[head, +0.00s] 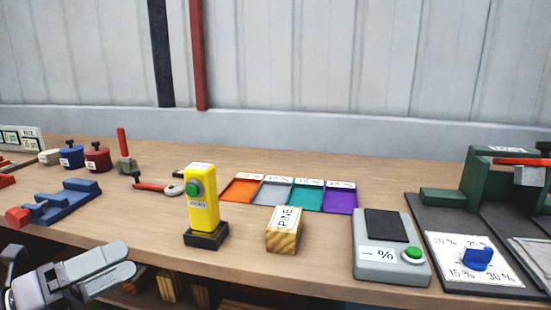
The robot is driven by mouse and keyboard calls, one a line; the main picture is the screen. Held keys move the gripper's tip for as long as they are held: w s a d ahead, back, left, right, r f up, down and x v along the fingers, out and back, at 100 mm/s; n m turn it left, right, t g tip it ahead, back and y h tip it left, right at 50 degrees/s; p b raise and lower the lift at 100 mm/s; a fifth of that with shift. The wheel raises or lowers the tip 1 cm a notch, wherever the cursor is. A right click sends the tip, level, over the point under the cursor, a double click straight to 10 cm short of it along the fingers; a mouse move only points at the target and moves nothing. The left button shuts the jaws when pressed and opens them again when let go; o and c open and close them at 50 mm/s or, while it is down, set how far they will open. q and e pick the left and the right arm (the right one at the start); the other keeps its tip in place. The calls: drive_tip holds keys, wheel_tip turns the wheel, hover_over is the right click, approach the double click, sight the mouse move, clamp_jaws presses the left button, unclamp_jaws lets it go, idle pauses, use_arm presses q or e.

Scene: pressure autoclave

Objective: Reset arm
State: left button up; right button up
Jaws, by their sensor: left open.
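My left gripper (112,268) is at the lower left of the head view, in front of the bench's front edge. Its two grey fingers point right, with a narrow gap between them, and nothing is held. It is apart from the blue clamp-like tool (62,202) behind it on the bench. My right gripper is out of the view.
The wooden bench (330,255) carries a yellow post with a green button (203,205), a PINE block (284,229), coloured trays (340,198), a grey % meter (390,262) and a green machine (490,180). Wood pieces (168,288) lie below. Bench around the block is clear.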

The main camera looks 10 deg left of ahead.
use_arm(q)
wheel_tip(320, 180, down, 20)
drive_tip(key=f+n+t+y, duration=0.1)
drive_tip(key=n+t+y, duration=0.2)
drive_tip(key=n+y, duration=1.5)
drive_tip(key=s+d+f+n+g+h, duration=0.7)
drive_tip(key=s+d+f+n+h, duration=0.15)
drive_tip(key=f+n, duration=0.45)
wheel_tip(320, 180, up, 9)
drive_tip(key=s+y+p, duration=0.1)
drive_tip(key=p, duration=1.1)
drive_tip(key=shift+s+a, duration=0.15)
drive_tip(key=shift+a, duration=0.05)
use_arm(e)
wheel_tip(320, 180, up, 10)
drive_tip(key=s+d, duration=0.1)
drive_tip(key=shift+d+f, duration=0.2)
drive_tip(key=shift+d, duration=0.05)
